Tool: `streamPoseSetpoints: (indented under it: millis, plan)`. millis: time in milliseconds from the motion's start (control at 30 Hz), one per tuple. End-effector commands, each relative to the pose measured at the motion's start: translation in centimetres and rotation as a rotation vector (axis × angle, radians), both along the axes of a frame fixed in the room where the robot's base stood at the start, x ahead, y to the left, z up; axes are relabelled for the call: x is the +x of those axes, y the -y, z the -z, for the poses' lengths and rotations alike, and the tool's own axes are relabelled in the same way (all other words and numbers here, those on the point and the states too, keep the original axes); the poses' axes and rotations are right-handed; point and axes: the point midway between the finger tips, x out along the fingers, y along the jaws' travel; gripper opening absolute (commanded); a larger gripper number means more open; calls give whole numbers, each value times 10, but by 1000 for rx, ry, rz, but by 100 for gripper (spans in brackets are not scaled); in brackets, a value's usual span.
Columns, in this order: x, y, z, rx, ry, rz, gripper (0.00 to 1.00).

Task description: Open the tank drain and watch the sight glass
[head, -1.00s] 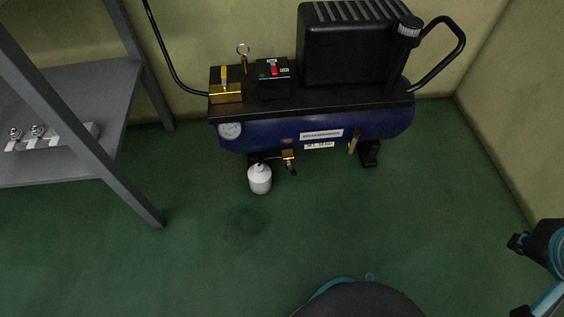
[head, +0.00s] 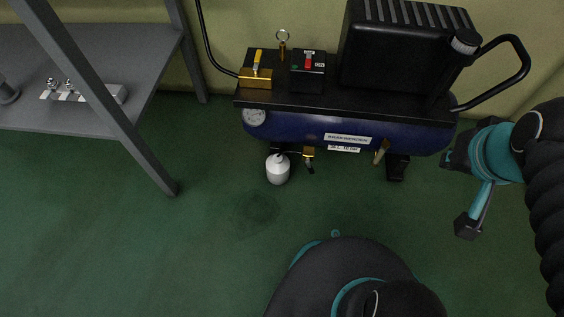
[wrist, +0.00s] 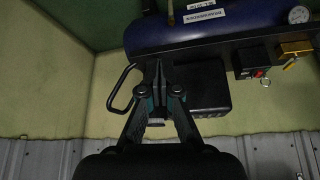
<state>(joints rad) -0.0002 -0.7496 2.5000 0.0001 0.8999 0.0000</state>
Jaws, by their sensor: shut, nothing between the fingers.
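The blue tank (head: 300,128) of a compressor lies on its side near the wall, also seen upside down in the wrist view (wrist: 190,32). Under it, left of centre, is a small brass valve with a dark handle (head: 309,155), probably the drain. A white bottle (head: 278,171) stands on the floor beside it. A brass piece (head: 382,152) sits at the tank's lower right. I cannot make out a sight glass. My gripper (wrist: 158,66) is shut and empty; in the wrist view it overlaps the compressor's end near the black handle. In the head view my arm is at the right.
On the tank are a black motor cover (head: 403,48), a bent black handle (head: 515,65), a red-switched box (head: 308,70) and a brass block with yellow lever (head: 255,77). A gauge (head: 254,117) is at the left. A grey shelf (head: 150,72) stands left. The floor in front is clear.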

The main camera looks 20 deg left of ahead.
Motion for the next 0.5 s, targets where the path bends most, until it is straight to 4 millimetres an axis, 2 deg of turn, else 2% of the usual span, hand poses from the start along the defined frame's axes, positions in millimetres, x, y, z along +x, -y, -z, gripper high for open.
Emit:
streamPoseSetpoints:
  millis: [367, 500]
  plan:
    - [0, 0, 0, 0, 0, -1, 0]
    - [8, -4, 1, -13, -21, -31, 0]
